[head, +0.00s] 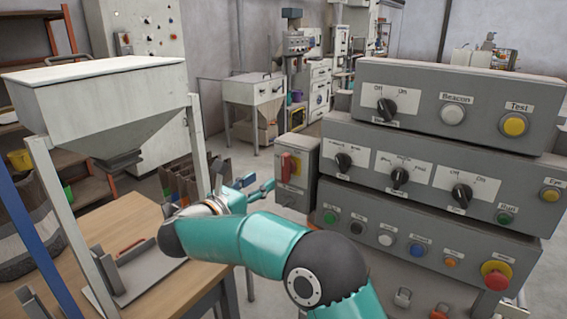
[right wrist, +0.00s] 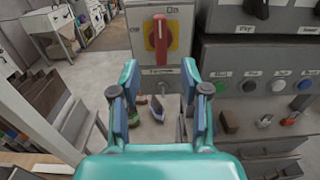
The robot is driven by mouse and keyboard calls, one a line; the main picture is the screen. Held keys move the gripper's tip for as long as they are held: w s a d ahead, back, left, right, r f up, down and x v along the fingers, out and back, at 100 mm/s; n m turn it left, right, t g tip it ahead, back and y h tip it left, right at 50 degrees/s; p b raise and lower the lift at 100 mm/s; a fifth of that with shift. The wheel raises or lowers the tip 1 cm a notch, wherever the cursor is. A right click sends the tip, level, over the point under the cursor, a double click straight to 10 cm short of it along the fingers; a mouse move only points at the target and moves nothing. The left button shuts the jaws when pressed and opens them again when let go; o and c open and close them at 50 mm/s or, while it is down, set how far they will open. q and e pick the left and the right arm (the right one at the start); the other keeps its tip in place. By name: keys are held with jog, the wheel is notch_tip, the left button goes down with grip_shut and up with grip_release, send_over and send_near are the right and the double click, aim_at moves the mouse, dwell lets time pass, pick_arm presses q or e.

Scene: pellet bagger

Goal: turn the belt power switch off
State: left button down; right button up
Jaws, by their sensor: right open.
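A red rotary switch handle (head: 290,166) on a yellow plate sits on a narrow grey box (head: 297,190) at the left of the control panel. In the right wrist view the red handle (right wrist: 159,36) stands upright, towards the "On" mark at the top; another mark is at its left. The label below it is too blurred to read. My right gripper (head: 262,184) is open and empty in front of the box, apart from it. In the right wrist view its fingers (right wrist: 160,78) spread just below the handle. My left gripper is not in view.
The stepped control panel (head: 440,145) beside the box carries several black knobs, including Off/On ones, push buttons and a red emergency button (head: 496,275). A hopper (head: 100,100) stands over a wooden table (head: 140,222) at left. Open floor lies behind my gripper.

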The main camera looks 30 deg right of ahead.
aim_at(283, 165)
jog(key=p+x, duration=0.3)
jog(key=x, duration=0.7)
jog(key=shift+w+d, duration=0.1)
jog(key=shift+r, duration=0.1)
grip_shut()
